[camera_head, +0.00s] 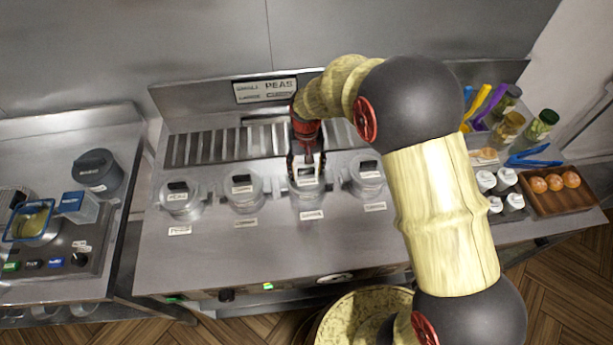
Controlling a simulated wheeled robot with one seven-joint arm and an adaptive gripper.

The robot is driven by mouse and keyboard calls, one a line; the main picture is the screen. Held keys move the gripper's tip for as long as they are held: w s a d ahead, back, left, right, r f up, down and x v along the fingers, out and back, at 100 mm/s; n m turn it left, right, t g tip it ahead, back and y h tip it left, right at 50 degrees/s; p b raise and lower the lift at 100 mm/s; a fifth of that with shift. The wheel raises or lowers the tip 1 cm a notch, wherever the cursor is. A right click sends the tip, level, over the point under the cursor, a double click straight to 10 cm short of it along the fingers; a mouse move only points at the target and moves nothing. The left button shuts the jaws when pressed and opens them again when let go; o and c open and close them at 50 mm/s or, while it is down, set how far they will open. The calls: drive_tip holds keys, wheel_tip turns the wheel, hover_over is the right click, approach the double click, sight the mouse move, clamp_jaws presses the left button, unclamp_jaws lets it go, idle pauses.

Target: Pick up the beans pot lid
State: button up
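Several clear, round lidded pots sit in a row in the steel counter, each with a dark handle and a small label. The labels are too small to read surely, so I cannot tell which lid is the beans pot lid. My gripper (306,166) is over the third pot from the left, pointing down. Its dark fingers look apart, one on each side of that pot's lid (308,187). Whether they touch the handle is hidden. The other lids are at far left (180,198), second (242,190) and far right (367,174).
A fryer basket (30,222) and dark pot (98,172) are on the left. White bottles (498,178), a wooden tray (556,204) and jars (541,124) are on the right.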

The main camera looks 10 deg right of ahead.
sight(307, 175)
drive_tip(key=c, duration=1)
drive_tip(key=shift+c, duration=0.2)
drive_tip(key=shift+r, duration=0.15)
drive_tip(key=shift+r, duration=0.55)
wheel_tip(307, 175, up, 2)
drive_tip(key=shift+s+r+p, duration=0.15)
drive_tip(key=shift+r+p, duration=0.05)
drive_tip(key=shift+p, duration=0.15)
drive_tip(key=s+d+r+p, duration=0.1)
drive_tip(key=s+r+p, duration=0.3)
drive_tip(key=s+r, duration=0.9)
drive_tip(key=shift+s+r+p, duration=0.3)
drive_tip(key=shift+r, duration=0.1)
